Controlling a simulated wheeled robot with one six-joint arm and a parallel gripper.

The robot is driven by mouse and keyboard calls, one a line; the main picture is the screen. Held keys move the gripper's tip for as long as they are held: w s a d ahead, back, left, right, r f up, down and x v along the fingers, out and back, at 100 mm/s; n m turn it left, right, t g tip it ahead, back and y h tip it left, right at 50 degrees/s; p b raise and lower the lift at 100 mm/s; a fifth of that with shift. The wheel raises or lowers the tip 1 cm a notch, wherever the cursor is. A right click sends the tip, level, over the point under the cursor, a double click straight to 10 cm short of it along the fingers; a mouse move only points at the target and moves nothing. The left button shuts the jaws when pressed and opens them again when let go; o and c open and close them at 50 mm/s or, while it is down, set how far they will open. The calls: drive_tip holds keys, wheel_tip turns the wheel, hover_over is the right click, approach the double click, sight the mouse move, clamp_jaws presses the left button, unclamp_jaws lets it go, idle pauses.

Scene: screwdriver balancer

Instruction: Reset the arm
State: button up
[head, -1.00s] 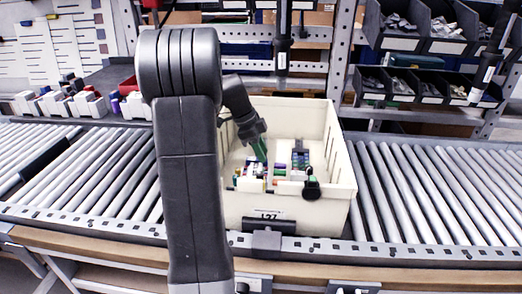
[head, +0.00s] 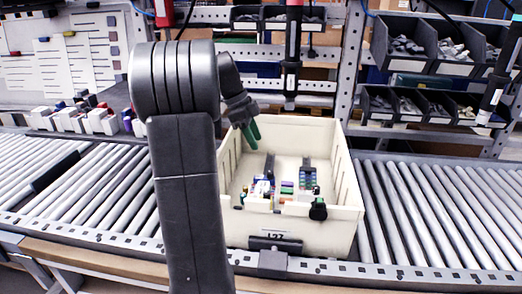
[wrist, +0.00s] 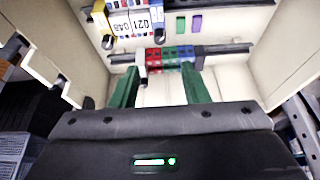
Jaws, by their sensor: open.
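My gripper (head: 251,132) has green fingers and hangs over the left back part of a cream bin in the head view. In the wrist view my gripper (wrist: 160,90) shows its two green fingers apart, with nothing held between them. Beyond them lie the bin's contents: a row of red, green and blue blocks (wrist: 171,54) and white labelled parts (wrist: 130,24). The fingers look clear of these things. My dark arm covers part of the bin's left side in the head view.
The cream bin (head: 335,222) stands on a roller conveyor (head: 430,215) with free rollers on both sides. Shelves with dark parts bins (head: 410,45) stand behind. Screwdrivers (head: 293,50) hang above the bin. Small white blocks (head: 95,122) stand at the left back.

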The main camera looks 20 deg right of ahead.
sight(270, 172)
drive_tip(key=shift+v, duration=0.95)
drive_tip(key=shift+f, duration=0.1)
drive_tip(key=b+x, duration=0.1)
drive_tip(key=x, duration=1.2)
drive_tip(key=shift+s+d+f+b, duration=0.1)
drive_tip(key=shift+d+f+b, duration=0.05)
drive_tip(key=shift+f+b, duration=0.2)
drive_tip(key=shift+r, duration=0.1)
